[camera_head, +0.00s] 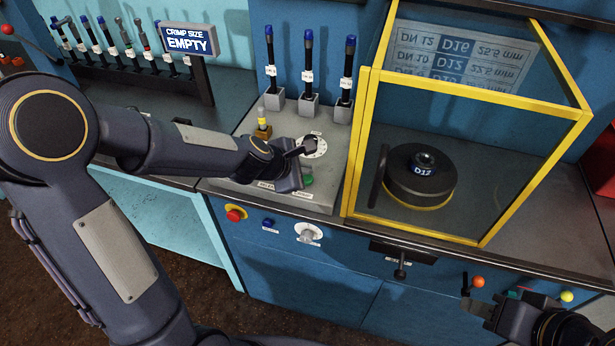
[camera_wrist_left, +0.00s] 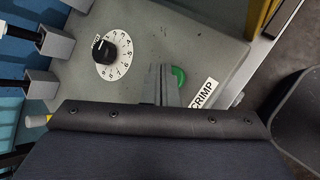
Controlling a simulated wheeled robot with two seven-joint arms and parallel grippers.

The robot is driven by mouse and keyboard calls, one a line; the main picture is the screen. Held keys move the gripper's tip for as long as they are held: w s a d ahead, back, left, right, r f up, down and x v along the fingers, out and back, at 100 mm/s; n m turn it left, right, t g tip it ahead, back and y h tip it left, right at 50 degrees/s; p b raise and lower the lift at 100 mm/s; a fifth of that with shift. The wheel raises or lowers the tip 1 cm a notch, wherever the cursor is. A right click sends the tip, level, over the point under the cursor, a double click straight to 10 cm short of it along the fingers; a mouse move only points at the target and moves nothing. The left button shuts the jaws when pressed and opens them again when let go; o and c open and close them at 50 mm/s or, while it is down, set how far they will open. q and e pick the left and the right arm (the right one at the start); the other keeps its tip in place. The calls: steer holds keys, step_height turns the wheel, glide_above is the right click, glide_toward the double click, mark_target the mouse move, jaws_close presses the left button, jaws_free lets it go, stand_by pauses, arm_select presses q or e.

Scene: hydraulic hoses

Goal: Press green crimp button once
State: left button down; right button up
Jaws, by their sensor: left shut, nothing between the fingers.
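The green crimp button (camera_wrist_left: 178,77) sits on the grey control panel (camera_wrist_left: 205,45), beside a white CRIMP label (camera_wrist_left: 203,94). It also shows in the head view (camera_head: 308,181), partly hidden by my left gripper. My left gripper (camera_wrist_left: 160,84) is shut and empty, its fingertips right beside the button in the wrist view. I cannot tell whether they touch it or hover over it. In the head view my left gripper (camera_head: 299,182) reaches over the panel. My right gripper (camera_head: 480,300) is at the lower right, and its fingers are unclear.
A dial (camera_wrist_left: 104,49) is on the panel near the button. A yellow-framed clear guard (camera_head: 362,140) stands right of the panel, over a die marked D12 (camera_head: 420,176). A display (camera_head: 188,40) reads CRIMP SIZE EMPTY. A red button (camera_head: 235,214) is on the front face.

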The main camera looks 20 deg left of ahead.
stand_by(0.7)
arm_select(q)
steer(key=shift+f+b, duration=0.4)
steer(key=shift+b, duration=0.05)
steer(key=shift+f+b, duration=0.45)
steer(key=shift+f, duration=0.05)
stand_by(0.4)
steer(key=shift+r, duration=0.1)
steer(key=shift+r+p, duration=0.8)
steer(key=shift+p, duration=0.1)
step_height(320, 180, up, 5)
steer(key=p, duration=0.5)
steer(key=shift+r, duration=0.1)
